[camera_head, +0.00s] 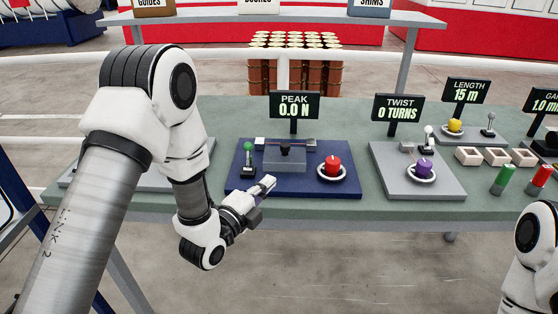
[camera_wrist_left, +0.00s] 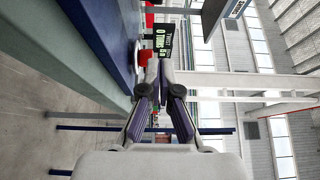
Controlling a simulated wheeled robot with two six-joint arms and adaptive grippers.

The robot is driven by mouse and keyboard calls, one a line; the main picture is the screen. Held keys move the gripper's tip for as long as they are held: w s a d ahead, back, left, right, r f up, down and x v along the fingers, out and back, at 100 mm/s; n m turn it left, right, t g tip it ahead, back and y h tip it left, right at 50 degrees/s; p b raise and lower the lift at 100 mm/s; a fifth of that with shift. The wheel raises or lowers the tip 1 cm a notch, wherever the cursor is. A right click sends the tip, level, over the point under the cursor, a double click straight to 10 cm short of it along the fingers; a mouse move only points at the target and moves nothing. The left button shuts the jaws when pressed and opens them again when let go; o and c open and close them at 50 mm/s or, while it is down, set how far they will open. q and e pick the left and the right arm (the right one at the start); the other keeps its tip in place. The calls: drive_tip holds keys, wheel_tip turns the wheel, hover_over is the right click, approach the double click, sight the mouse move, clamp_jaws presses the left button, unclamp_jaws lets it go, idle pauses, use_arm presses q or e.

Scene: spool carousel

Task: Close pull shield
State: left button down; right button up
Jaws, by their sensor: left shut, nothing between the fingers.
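I cannot tell for sure which part is the shield. My left gripper (camera_head: 269,184) is shut and empty at the base's front edge, left of the red button. Its fingertips meet in the left wrist view (camera_wrist_left: 164,66). My right gripper is out of view.
Right of it stands a grey TWIST station (camera_head: 440,188) with a purple button (camera_head: 424,167). A grey shelf (camera_head: 220,17) spans the back. The floor before the table is clear.

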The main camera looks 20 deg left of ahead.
use_arm(q)
drive_tip(key=p, duration=0.2)
approach(285, 150)
drive_tip(key=w+d, duration=0.2)
drive_tip(key=d, duration=0.1)
drive_tip(key=w+d, duration=0.1)
drive_tip(key=d, duration=0.1)
drive_tip(key=shift+r, duration=0.2)
drive_tip(key=w+a, duration=0.1)
drive_tip(key=w+a+p, duration=0.1)
drive_tip(key=w, duration=0.1)
drive_tip(key=shift+w+f, duration=0.1)
drive_tip(key=shift+w, duration=0.05)
drive_tip(key=shift+w+a+f, duration=0.15)
drive_tip(key=shift+w, duration=0.15)
drive_tip(key=shift+s, duration=0.1)
